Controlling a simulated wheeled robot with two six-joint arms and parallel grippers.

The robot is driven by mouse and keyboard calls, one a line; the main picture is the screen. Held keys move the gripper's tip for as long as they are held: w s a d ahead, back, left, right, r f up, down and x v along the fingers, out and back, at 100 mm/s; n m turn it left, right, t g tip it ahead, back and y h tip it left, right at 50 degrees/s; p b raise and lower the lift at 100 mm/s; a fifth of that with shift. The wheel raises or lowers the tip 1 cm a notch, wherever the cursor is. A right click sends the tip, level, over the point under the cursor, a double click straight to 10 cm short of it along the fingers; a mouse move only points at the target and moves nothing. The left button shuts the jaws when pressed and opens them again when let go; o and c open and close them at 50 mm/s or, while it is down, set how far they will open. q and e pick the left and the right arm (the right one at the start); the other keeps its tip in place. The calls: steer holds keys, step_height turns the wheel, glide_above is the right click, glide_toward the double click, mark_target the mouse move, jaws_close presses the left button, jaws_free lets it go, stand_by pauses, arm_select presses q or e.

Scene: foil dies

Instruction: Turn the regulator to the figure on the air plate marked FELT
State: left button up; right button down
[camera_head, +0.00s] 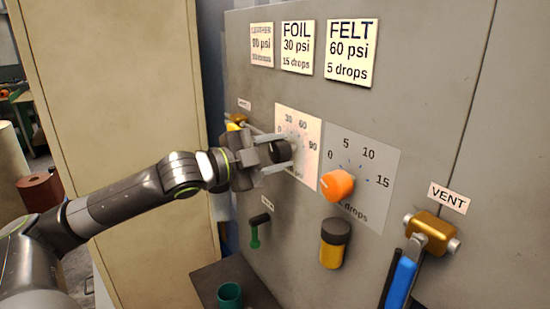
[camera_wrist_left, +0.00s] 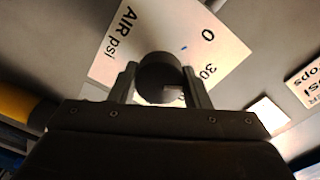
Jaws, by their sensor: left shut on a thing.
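The regulator is a black round knob (camera_head: 278,151) on a white dial plate (camera_head: 312,177) with the figures 30, 60 and 90 showing. My left gripper (camera_head: 283,152) is shut on this knob, one finger above and one below. In the left wrist view the knob (camera_wrist_left: 158,72) sits between the two fingers, in front of the plate (camera_wrist_left: 122,45) marked "AIR psi", with 0 and 30 in sight. I cannot read where the knob points. The FELT plate (camera_head: 351,53) reads 60 psi, 5 drops. My right gripper is not in view.
An orange knob (camera_head: 338,186) sits on the drops dial close to the right. A FOIL plate (camera_head: 297,46) hangs above. A yellow-and-black cup (camera_head: 334,244), a green-handled lever (camera_head: 256,235) and a brass VENT valve (camera_head: 432,232) with a blue handle (camera_head: 401,283) stick out below.

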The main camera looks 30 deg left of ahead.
arm_select(q)
steer(key=m, duration=0.5)
steer(key=shift+b, duration=0.3)
steer(key=m, duration=0.5)
steer(key=shift+r+m+y, duration=0.1)
steer(key=shift+m+y, duration=0.2)
steer(key=shift+m, duration=0.1)
steer(key=o, duration=1)
steer(key=shift+w+d, duration=0.1)
steer(key=shift+w, duration=0.2)
steer(key=shift+s, duration=0.15)
